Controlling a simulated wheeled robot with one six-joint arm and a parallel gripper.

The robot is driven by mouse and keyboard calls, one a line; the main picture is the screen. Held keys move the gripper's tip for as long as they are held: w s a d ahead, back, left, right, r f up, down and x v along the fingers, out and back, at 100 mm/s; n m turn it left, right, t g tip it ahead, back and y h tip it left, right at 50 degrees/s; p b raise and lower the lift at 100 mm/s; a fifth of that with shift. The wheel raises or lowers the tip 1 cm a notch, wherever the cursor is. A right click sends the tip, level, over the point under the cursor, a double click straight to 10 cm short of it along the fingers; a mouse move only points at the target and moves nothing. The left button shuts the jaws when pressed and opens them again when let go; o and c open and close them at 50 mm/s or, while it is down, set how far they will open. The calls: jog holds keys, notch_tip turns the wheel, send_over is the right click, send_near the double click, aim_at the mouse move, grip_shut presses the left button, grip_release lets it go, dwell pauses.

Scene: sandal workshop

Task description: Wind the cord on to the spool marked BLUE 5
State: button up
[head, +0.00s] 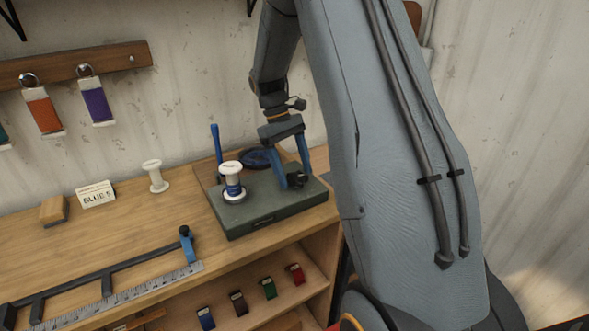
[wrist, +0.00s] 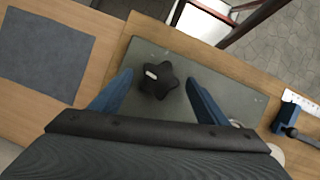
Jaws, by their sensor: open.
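A grey-green winder box (head: 265,205) stands at the bench's right end. A white spool (head: 232,171) with a blue band around its middle stands upright on its left part; I cannot tell whether the band is cord, and no marking is legible. A dark blue round coil (head: 257,158) lies behind it. A black star knob (wrist: 159,83) sits on the box's right part. My gripper (head: 296,178) points down, open, with one finger on each side of the knob, apart from it in the wrist view. A card (head: 96,194) reading BLUE 5 stands on the bench.
A bare white spool (head: 155,177) and a wooden block (head: 53,210) stand near the card. A blue upright handle (head: 216,144) rises behind the box. A ruler with a blue stop (head: 189,246) runs along the front. Colored tags (head: 42,110) hang on the wall.

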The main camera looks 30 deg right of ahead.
jog(key=c, duration=1)
jog(key=m, duration=0.2)
jog(key=m+y, duration=0.1)
jog(key=m, duration=0.1)
jog(key=shift+w+d+m+y, duration=0.1)
jog(key=shift+d+m+y, duration=0.1)
jog(key=shift+m+y, duration=0.1)
jog(key=shift+c, duration=0.2)
jog(key=o, duration=1)
jog(key=shift+o, duration=0.2)
jog(key=shift+r, duration=0.15)
jog(key=b+v, duration=0.2)
jog(key=v, duration=0.5)
jog(key=shift+w+r, duration=0.25)
